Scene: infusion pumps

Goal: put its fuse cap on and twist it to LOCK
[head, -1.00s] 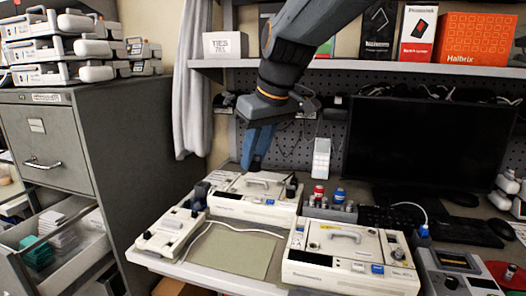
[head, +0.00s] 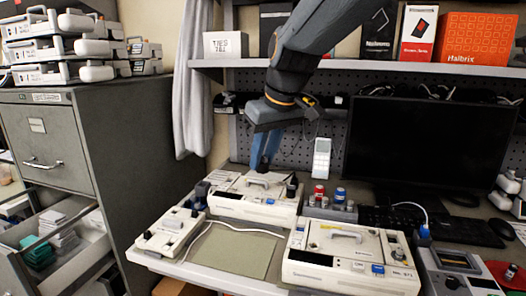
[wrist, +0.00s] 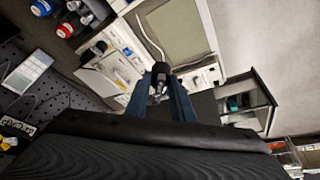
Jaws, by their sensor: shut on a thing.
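My gripper (head: 261,166) hangs over the rear white pump (head: 255,208) in the head view, its blue fingers pointing down. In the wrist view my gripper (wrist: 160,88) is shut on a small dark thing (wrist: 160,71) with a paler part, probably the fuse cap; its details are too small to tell. The head view does not show this thing clearly. Another white pump (head: 330,278) stands at front right, and a smaller white unit (head: 160,242) at front left. I cannot tell which pump takes the cap, and no LOCK mark is readable.
A grey-green mat (head: 236,252) with a white cable lies clear between the units. Red (head: 319,196) and blue (head: 340,196) topped containers stand right of the rear pump. A monitor (head: 428,148) is behind at right. The shelf (head: 345,63) runs across the back.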

